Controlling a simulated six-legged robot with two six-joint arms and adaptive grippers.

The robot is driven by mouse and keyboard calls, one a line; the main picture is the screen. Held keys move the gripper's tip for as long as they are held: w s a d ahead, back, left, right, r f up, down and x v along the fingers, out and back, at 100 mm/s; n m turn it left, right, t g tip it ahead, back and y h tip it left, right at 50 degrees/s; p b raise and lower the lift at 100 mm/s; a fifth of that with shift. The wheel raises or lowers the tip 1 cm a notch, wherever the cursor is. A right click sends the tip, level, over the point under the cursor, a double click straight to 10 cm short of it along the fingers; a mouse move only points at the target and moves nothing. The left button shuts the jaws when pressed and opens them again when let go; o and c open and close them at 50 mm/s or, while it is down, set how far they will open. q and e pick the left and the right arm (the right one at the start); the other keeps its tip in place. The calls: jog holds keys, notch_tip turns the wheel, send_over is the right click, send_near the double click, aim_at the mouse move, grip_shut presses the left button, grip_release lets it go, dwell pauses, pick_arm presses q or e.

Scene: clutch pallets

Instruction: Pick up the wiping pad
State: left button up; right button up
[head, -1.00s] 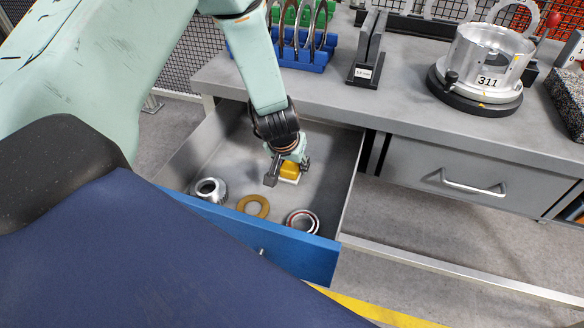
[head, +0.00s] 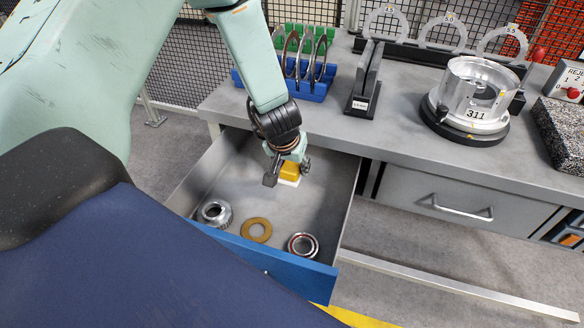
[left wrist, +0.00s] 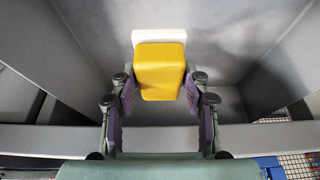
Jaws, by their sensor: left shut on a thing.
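The wiping pad (head: 289,172) has a yellow block grip on a white base and is in the open grey drawer. My left gripper (head: 287,171) reaches down into the drawer and is shut on the yellow part. In the left wrist view the pad (left wrist: 160,72) sits between the two fingers of the gripper (left wrist: 159,92), with its white edge at the far side. I cannot tell whether the white base touches the drawer floor. My right gripper is not in view.
The open drawer (head: 215,262) with a blue front also holds a metal gear part (head: 215,213), a tan ring (head: 257,230) and a bearing (head: 303,245). The bench top above carries a blue rack (head: 310,92), a black stand (head: 365,90) and a metal housing (head: 475,95).

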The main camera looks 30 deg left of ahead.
aim_at(292, 164)
pick_arm(q)
notch_tip(292, 164, up, 19)
jog(key=p, duration=1.4)
jog(key=o, duration=0.7)
jog(key=shift+c, duration=0.2)
jog(key=c, duration=0.5)
